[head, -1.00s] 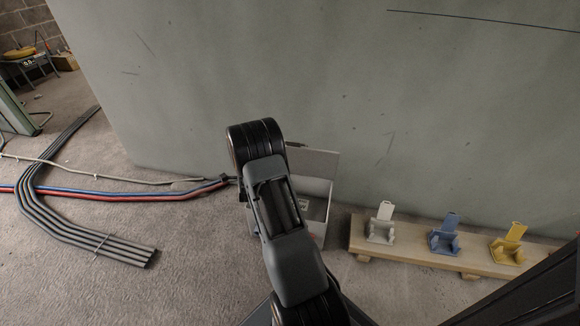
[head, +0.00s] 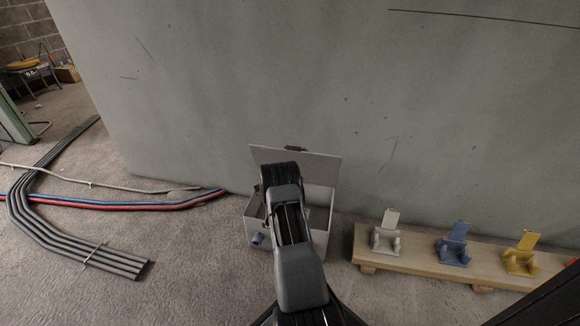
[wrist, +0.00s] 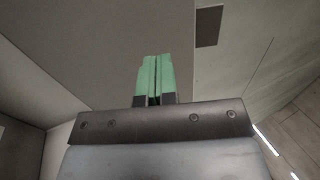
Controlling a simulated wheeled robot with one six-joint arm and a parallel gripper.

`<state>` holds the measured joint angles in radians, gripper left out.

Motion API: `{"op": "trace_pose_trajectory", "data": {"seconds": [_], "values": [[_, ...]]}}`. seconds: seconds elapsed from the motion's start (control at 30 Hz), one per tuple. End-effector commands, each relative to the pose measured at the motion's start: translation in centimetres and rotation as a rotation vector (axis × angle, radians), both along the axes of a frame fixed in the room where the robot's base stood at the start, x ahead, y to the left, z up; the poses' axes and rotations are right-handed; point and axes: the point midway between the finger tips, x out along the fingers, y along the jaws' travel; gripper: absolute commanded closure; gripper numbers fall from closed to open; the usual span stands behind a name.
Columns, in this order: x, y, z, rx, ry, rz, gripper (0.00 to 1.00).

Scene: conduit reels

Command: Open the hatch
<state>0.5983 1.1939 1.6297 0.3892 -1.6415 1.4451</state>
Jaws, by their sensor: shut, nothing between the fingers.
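The hatch (head: 318,167) is a flat grey lid on a pale grey box (head: 259,228) standing on the floor by the wall. The lid stands raised at the back of the box, with a dark piece (head: 296,148) at its top edge. My arm reaches over the box and covers part of it and of the lid. In the wrist view my gripper (wrist: 154,60) has green fingers pressed together, with nothing between them. A grey panel (wrist: 85,45), apparently the lid, lies beyond the fingers; I cannot tell whether they touch it.
A wooden board (head: 425,258) with white (head: 385,240), blue (head: 453,250) and yellow (head: 520,260) brackets stands right of the box. Red and blue cables (head: 130,205) and dark conduits (head: 75,247) lie on the left. The green-grey wall (head: 200,90) closes off the back.

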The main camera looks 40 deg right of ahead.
Motion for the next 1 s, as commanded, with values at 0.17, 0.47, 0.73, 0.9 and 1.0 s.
{"op": "trace_pose_trajectory", "data": {"seconds": [0.17,0.47,0.73,0.9,1.0], "values": [[1.5,-2.4,0.8,-0.002,-0.003,-0.001,1.0],[3.0,-4.7,2.0,0.0,0.0,0.001,1.0],[3.2,-5.1,2.3,0.0,0.002,0.002,1.0],[3.2,-5.1,2.3,0.0,0.002,0.001,1.0],[3.1,-5.2,2.5,0.006,0.005,0.001,1.0]]}}
